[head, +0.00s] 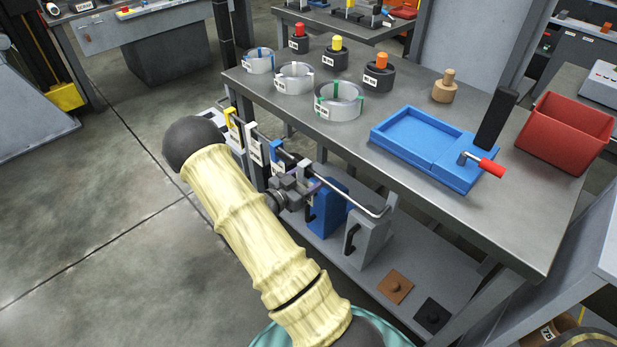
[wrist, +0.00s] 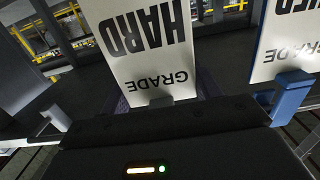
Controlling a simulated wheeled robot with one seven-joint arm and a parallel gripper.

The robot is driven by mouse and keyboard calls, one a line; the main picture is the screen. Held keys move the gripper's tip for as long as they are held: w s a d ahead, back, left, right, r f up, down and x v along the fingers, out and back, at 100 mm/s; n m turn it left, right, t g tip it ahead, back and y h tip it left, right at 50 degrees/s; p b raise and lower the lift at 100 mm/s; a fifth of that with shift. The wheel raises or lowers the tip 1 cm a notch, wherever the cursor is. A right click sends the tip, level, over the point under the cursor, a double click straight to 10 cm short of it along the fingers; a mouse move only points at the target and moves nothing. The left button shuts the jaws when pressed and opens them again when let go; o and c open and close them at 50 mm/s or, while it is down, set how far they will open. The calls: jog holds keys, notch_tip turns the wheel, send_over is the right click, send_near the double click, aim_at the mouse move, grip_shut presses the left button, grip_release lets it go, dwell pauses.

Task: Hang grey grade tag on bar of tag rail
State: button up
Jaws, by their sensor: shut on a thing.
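The grey grade tag (head: 304,170) is in my gripper (head: 294,186), at the bar of the tag rail in the head view. In the wrist view the tag (wrist: 148,45) reads "HARD GRADE" upside down, and my gripper (wrist: 160,103) is shut at its grey hook end. The tag rail (head: 345,190) runs along the table's front edge and ends in a bent tip at the right. The hook overlaps the bar in the picture; I cannot tell whether it rests on it. My wrist hides part of the rail.
A blue-hooked tag (head: 276,151) hangs left of mine; it shows at right in the wrist view (wrist: 287,45). A yellow-hooked tag (head: 231,118) hangs farther left. Blue (head: 325,205) and grey (head: 368,238) blocks stand below. A blue tray (head: 405,130) and red bin (head: 565,135) sit on the table.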

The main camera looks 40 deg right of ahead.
jog(key=shift+f, duration=0.15)
jog(key=o, duration=1.1)
jog(key=a, duration=0.5)
jog(key=s+a, duration=0.1)
jog(key=a, duration=0.5)
jog(key=s+a+p, duration=0.1)
jog(key=a, duration=0.5)
jog(key=shift+s+a+r, duration=0.1)
jog(key=shift+s+r, duration=0.1)
jog(key=shift+r, duration=0.15)
